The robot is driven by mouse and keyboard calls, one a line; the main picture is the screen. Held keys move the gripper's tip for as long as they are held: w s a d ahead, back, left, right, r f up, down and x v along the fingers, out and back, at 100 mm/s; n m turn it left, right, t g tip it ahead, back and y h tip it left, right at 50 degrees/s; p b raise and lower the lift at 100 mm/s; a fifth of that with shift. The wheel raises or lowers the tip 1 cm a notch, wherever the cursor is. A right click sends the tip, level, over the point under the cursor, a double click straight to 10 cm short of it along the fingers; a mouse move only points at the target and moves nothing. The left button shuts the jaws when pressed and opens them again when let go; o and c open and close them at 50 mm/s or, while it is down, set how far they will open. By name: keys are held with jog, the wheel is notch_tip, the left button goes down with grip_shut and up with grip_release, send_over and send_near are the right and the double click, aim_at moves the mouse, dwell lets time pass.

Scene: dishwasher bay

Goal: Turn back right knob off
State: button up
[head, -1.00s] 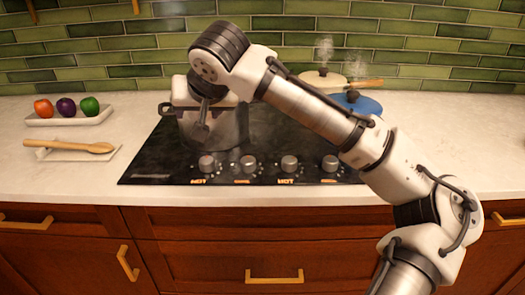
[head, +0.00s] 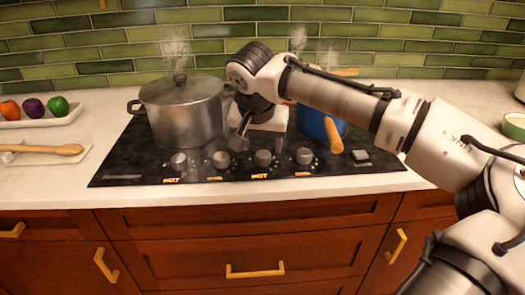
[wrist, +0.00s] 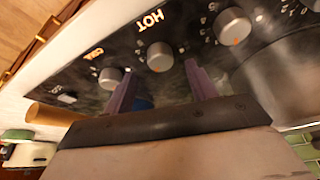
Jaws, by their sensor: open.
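Four front knobs sit in a row on the black cooktop (head: 120,165): far left (head: 178,163), second (head: 221,158), third (head: 263,157) and far right (head: 305,155). The third bears a glowing HOT label; the far-right one has a dimmer orange label. Which knob serves the back right burner is not clear. My gripper (head: 238,142) is open and points down behind the knob row. In the wrist view, my gripper (wrist: 160,72) has a finger on either side of the HOT knob (wrist: 160,52), just beyond the tips. Contact is not visible. The orange-labelled knob (wrist: 111,78) lies left.
A large lidded steaming pot (head: 185,105) stands left of my gripper. A blue pan (head: 312,122) with a wooden handle (head: 333,136) stands close on the right. My arm hides the back right of the cooktop. The counter front (head: 250,192) is clear.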

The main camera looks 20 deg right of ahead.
aim_at(264, 154)
jog(key=shift+x, duration=2.15)
jog(key=shift+c, duration=0.4)
jog(key=c, duration=0.9)
jog(key=shift+r+n+p, duration=0.1)
jog(key=shift+n+p, duration=0.2)
jog(key=shift+p, duration=0.1)
jog(key=shift+n+y+p, duration=0.5)
jog(key=shift+n+p, duration=0.3)
jog(key=shift+n, duration=0.1)
jog(key=n+y+p, duration=0.1)
jog(key=n+p, duration=0.1)
jog(key=n, duration=0.1)
jog(key=shift+d+n+t, duration=0.1)
jog(key=shift+n+t, duration=0.2)
jog(key=n+y+p, duration=0.1)
jog(key=n, duration=0.2)
jog(key=n+y+p, duration=0.1)
jog(key=n, duration=0.1)
jog(key=shift+d+n+p, duration=0.2)
jog(key=shift+n+p, duration=0.1)
jog(key=shift+n, duration=0.1)
